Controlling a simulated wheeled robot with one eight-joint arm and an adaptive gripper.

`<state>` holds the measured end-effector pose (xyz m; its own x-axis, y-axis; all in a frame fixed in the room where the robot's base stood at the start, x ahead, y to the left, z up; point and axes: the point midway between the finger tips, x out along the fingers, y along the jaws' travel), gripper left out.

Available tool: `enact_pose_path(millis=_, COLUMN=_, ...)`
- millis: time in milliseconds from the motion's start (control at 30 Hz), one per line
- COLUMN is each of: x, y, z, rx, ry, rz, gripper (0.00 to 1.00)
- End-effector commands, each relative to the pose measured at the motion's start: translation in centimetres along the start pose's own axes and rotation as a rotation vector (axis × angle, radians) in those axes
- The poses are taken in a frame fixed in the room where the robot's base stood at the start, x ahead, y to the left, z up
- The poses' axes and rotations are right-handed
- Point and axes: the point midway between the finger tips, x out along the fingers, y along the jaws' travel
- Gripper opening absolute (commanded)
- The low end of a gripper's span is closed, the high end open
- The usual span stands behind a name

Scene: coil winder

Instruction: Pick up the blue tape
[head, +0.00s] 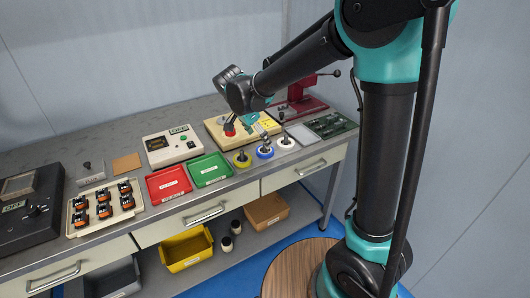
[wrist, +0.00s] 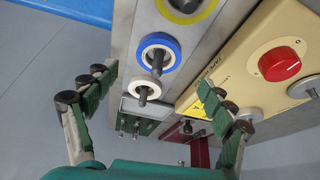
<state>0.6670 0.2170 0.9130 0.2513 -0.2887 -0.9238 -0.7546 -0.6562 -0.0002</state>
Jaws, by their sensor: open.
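The blue tape (head: 265,152) is a ring standing around a dark post near the front edge of the bench, between a yellow roll and a white roll. In the wrist view the blue tape (wrist: 174,44) lies at upper centre, with the post rising through its middle. My gripper (wrist: 157,82) is open and empty, its green-padded fingers spread wide on both sides of the view. The white roll lies between the fingers in the picture, and the blue tape is just above it. In the head view my gripper (head: 253,116) hangs above the bench behind the rolls; its fingers are small there.
The yellow roll (head: 242,164) and white roll (head: 286,146) stand close on either side, each with a post. A cream machine with a red knob (wrist: 279,64) is close to the right finger. Green (head: 209,170) and red (head: 168,185) trays lie to the left.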

Motion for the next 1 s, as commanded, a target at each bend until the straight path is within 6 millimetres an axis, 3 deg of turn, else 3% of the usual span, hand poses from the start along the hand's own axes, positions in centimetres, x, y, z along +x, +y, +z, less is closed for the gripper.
enact_pose_path(millis=167, x=1.1, y=0.1, z=0.1, rx=0.0, ry=0.0, rz=0.0, gripper=0.83)
enact_pose_path(millis=500, x=5.3, y=0.3, z=0.4, rx=0.0, ry=0.0, rz=0.001, gripper=0.83)
enact_pose_path(millis=767, x=5.7, y=0.3, z=0.4, rx=0.0, ry=0.0, rz=0.0, gripper=0.83)
enact_pose_path(millis=1000, x=5.7, y=0.3, z=0.4, rx=-0.001, ry=0.0, rz=0.0, gripper=0.57)
